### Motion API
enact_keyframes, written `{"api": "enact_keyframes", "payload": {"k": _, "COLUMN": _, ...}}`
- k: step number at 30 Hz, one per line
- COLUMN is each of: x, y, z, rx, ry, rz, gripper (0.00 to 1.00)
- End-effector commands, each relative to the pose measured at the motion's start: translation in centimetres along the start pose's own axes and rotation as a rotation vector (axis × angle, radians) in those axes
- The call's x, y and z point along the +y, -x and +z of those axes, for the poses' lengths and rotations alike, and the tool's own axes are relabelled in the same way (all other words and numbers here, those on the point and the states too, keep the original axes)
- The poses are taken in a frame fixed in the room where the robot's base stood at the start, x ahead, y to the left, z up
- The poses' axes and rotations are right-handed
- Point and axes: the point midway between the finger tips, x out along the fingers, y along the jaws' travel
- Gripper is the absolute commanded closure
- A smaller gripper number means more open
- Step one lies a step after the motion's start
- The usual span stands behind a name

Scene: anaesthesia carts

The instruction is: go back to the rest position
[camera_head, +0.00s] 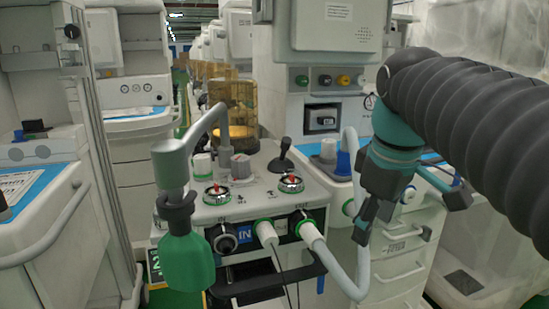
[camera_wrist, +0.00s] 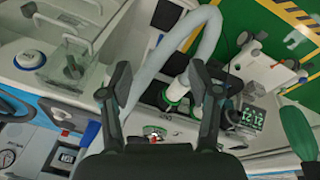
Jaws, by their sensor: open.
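My gripper (camera_head: 411,212) is at the right of the head view, pointing down in front of the anaesthesia machine. Its two dark fingers are spread apart, and they also show in the wrist view (camera_wrist: 160,82). No held object shows between them. A pale grey hose (camera_wrist: 180,45) passes behind the gap in the wrist view. In the head view the hose (camera_head: 345,265) loops down beside the left finger; I cannot tell whether they touch. My black ribbed arm sleeve covers part of the right side.
The machine's panel (camera_head: 255,195) carries knobs, green-ringed ports and a bent grey arm with a green bag (camera_head: 187,262). A white drawer cart (camera_head: 400,270) stands below my gripper. Another cart (camera_head: 40,230) is at the left. Green floor with striped edging (camera_wrist: 265,50) shows in the wrist view.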

Motion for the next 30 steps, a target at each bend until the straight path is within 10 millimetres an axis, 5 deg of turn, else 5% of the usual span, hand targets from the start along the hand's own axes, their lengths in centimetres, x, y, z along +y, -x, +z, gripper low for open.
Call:
{"api": "enact_keyframes", "payload": {"k": 15, "x": -8.0, "y": -13.7, "z": 8.9, "rx": 0.221, "ry": -0.650, "rz": 0.095, "gripper": 0.38}}
{"api": "enact_keyframes", "payload": {"k": 21, "x": -8.8, "y": -15.4, "z": 9.8, "rx": 0.252, "ry": -0.726, "rz": 0.097, "gripper": 0.38}}
{"api": "enact_keyframes", "payload": {"k": 30, "x": -8.8, "y": -15.5, "z": 9.8, "rx": 0.252, "ry": -0.729, "rz": 0.097, "gripper": 0.38}}
